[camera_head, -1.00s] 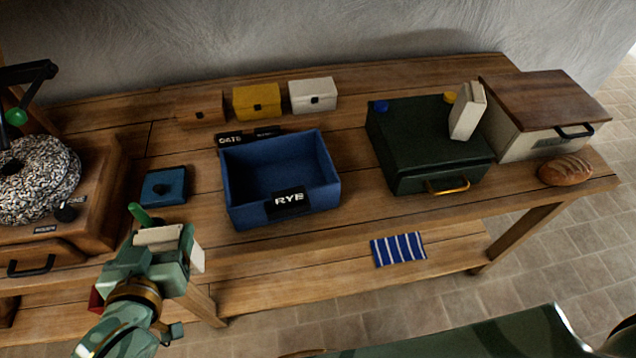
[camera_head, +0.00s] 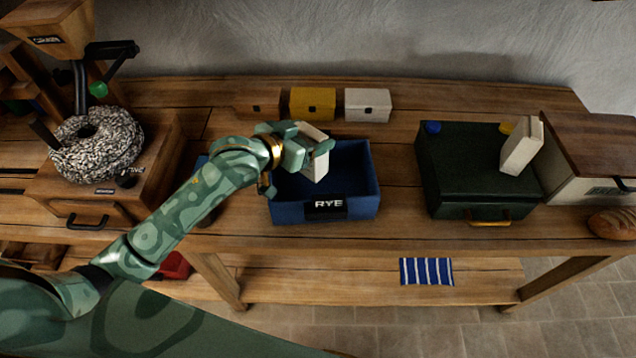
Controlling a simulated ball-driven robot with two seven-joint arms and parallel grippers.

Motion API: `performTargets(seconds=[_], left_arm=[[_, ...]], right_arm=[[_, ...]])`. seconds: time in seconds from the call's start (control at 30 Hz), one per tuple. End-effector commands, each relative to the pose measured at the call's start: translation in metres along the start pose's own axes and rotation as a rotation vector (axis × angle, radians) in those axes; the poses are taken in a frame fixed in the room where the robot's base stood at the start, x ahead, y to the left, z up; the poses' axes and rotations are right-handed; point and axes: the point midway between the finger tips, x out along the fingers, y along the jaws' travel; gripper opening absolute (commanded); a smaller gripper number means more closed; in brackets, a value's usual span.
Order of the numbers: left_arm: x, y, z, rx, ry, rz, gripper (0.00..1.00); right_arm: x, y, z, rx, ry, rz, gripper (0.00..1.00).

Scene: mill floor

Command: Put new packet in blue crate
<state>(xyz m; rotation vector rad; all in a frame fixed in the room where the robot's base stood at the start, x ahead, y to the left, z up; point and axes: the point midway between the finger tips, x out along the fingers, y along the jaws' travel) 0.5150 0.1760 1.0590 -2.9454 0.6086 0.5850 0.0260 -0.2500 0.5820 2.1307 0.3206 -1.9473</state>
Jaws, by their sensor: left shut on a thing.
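The blue crate (camera_head: 350,206) with a RYE label stands open on the bench at the middle of the view. My left gripper (camera_head: 308,150) is shut on a cream packet (camera_head: 319,168) and holds it over the left part of the crate's opening. My gripper and arm hide part of the crate's left side. I cannot tell whether the packet touches the crate floor. Another cream packet (camera_head: 521,147) leans on the dark green chest at the right. My right gripper is out of view.
The dark green chest (camera_head: 462,185) stands right of the crate, beside a wooden-lidded bin (camera_head: 590,150) and a loaf (camera_head: 612,223). Several small boxes, one yellow (camera_head: 313,104), line the back. Bench between crate and chest is clear.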

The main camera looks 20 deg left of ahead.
Motion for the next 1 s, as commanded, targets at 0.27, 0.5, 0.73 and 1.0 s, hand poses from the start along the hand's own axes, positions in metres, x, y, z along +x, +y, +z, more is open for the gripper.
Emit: performTargets(seconds=[0.27,0.5,0.73,1.0], left_arm=[[0.018,0.0,0.044,0.0,0.0,0.001,0.19],[0.03,0.0,0.074,-0.001,-0.002,0.001,0.19],[0.032,0.0,0.078,0.002,0.002,0.0,0.19],[0.033,0.0,0.082,0.002,-0.001,0.0,0.92]], right_arm=[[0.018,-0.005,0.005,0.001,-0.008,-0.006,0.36],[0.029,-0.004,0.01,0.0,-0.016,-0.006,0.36],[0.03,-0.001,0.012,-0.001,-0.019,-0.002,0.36],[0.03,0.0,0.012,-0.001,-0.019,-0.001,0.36]])
